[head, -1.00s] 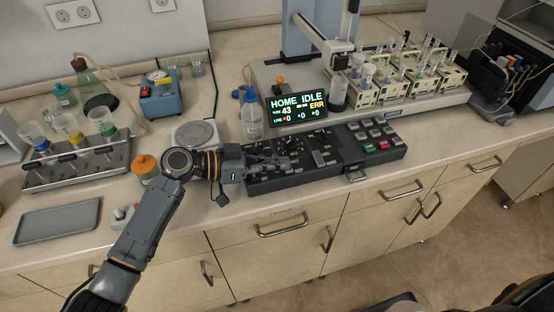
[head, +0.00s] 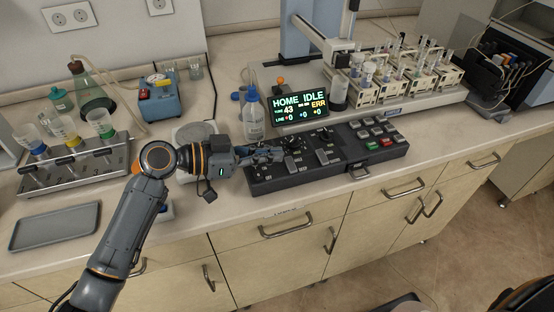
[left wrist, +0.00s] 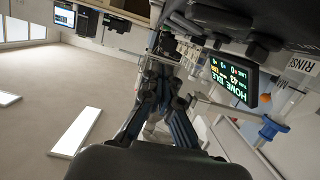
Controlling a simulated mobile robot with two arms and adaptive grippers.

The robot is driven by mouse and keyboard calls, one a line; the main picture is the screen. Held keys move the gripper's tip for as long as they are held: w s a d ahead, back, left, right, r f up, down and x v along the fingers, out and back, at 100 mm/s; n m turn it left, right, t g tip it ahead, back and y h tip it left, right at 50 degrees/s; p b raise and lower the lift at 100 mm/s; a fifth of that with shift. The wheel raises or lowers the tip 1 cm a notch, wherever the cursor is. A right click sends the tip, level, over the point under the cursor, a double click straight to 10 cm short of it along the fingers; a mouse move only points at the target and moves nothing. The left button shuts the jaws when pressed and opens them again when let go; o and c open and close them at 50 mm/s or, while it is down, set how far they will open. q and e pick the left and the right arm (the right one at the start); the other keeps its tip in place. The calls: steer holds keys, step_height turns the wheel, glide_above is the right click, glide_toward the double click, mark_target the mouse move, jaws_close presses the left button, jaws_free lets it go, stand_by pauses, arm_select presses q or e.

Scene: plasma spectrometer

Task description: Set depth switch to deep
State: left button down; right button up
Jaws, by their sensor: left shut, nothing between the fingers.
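A dark control panel (head: 345,156) lies on the bench below the lit display (head: 300,107), which reads HOME IDLE and ERR. It carries several small switches and levers on its left and middle parts. I cannot tell which one is the depth switch, as the labels are too small. My left gripper (head: 277,153) is shut and empty, low over the panel's left part and partly covering the controls there. I cannot tell whether it touches a switch. In the left wrist view the fingers (left wrist: 163,85) point toward the panel's dark edge, near the display. My right gripper is not in view.
A wash bottle (head: 252,117) stands just behind the panel's left end. A sampler with racks of tubes (head: 400,68) is behind it. A tube stand (head: 75,168) and a grey tray (head: 55,226) are at the left. The bench front edge is clear before the panel.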

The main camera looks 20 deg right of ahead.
arm_select(q)
steer(key=b+v, duration=0.1)
steer(key=v, duration=0.5)
steer(key=shift+a, duration=0.35)
steer(key=shift+s, duration=0.15)
